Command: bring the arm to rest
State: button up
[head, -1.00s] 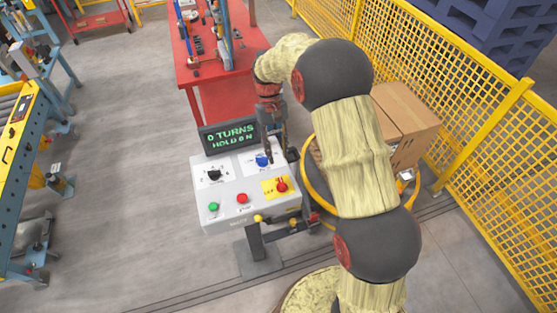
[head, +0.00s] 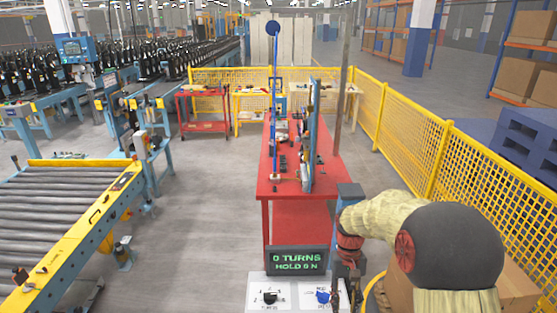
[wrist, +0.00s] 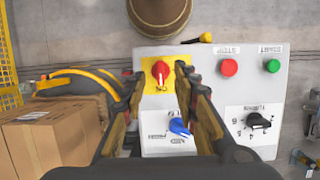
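My arm reaches down at the lower right of the head view, with my gripper (head: 346,290) pointing down beside the blue knob (head: 323,297) of the control panel (head: 256,290). In the wrist view my gripper (wrist: 160,84) is open, its two fingers apart with nothing held between them. The panel's red knob on a yellow plate (wrist: 161,72) shows beyond the fingertips. The blue knob (wrist: 179,127) shows between the fingers, lower down; I cannot tell whether a finger touches it. The display (head: 297,260) reads "0 TURNS HOLD 0 N".
A cardboard box (wrist: 45,135) stands beside the panel. A red table (head: 262,190) with tools stands behind it. Yellow mesh fencing (head: 405,135) runs along the right. A roller conveyor (head: 60,215) is at left, with clear floor (head: 200,230) between.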

jog(key=s+r+t+b, duration=0.4)
jog(key=s+b, duration=0.2)
jog(key=s, duration=0.5)
jog(key=s+r+t+b, duration=0.4)
jog(key=s+b, duration=0.3)
jog(key=s, duration=0.4)
jog(key=shift+s+a+r+t, duration=0.15)
jog(key=shift+a+r+t, duration=0.2)
jog(key=shift+t, duration=0.25)
